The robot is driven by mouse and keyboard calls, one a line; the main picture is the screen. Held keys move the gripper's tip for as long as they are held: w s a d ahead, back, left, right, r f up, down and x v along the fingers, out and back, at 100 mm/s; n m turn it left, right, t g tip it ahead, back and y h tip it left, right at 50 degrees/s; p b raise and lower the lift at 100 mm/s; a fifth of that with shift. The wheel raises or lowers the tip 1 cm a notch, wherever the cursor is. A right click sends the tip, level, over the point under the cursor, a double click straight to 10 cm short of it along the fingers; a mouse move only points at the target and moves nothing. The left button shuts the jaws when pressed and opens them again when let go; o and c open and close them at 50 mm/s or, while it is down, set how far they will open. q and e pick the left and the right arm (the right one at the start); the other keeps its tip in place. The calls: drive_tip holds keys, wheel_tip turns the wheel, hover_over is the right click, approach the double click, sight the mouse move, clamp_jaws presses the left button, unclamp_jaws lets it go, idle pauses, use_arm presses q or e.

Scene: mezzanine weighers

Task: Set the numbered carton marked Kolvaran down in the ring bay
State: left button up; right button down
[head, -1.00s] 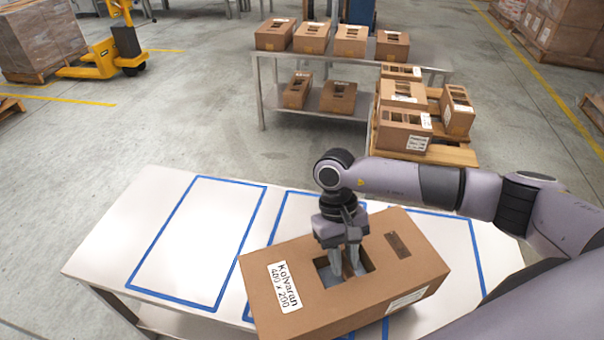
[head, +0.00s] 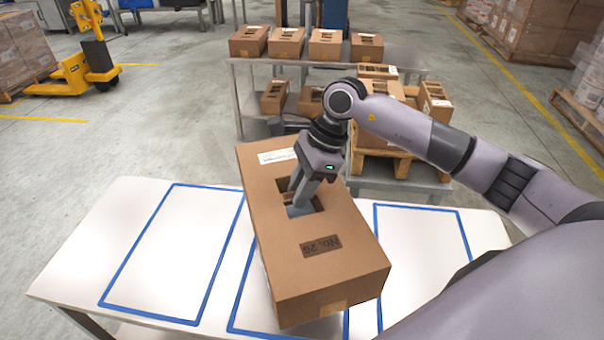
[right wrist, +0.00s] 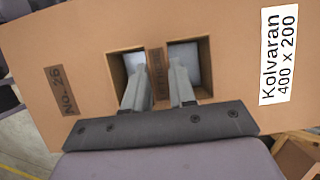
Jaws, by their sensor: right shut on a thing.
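The brown Kolvaran carton (head: 345,225) hangs from my right gripper (head: 303,197) in the head view, tilted in the picture, over the middle of the white table (head: 80,255). In the right wrist view the carton (right wrist: 225,85) shows its "Kolvaran 400 x 200" label and a "No. 26" mark. The gripper (right wrist: 160,85) is shut on the strip between two top openings. Blue tape outlines bays on the table: a left bay (head: 175,250), a middle one partly hidden by the carton, and a right one (head: 425,240). I see no ring mark in any bay. My left gripper is not in view.
Behind the table stands a metal shelf (head: 236,100) with several cartons. A wooden pallet (head: 385,145) with more cartons is to its right. A yellow pallet truck (head: 80,72) is at the far left. The left bay is bare.

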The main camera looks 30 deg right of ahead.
drive_tip(key=r+m, duration=0.1)
drive_tip(key=w+r+m+t, duration=0.1)
drive_tip(key=m, duration=0.1)
drive_tip(key=w+d+r+m+b, duration=0.1)
drive_tip(key=m, duration=0.1)
drive_tip(key=shift+d+t+h, duration=0.1)
drive_tip(key=shift+t+h, duration=0.3)
drive_tip(key=shift+f+b, duration=0.9)
drive_tip(key=shift+f, duration=0.55)
drive_tip(key=shift+f, duration=0.2)
drive_tip(key=shift+f+b, duration=0.6)
drive_tip(key=shift+b, duration=0.15)
drive_tip(key=shift+f, duration=0.1)
drive_tip(key=shift+f, duration=0.2)
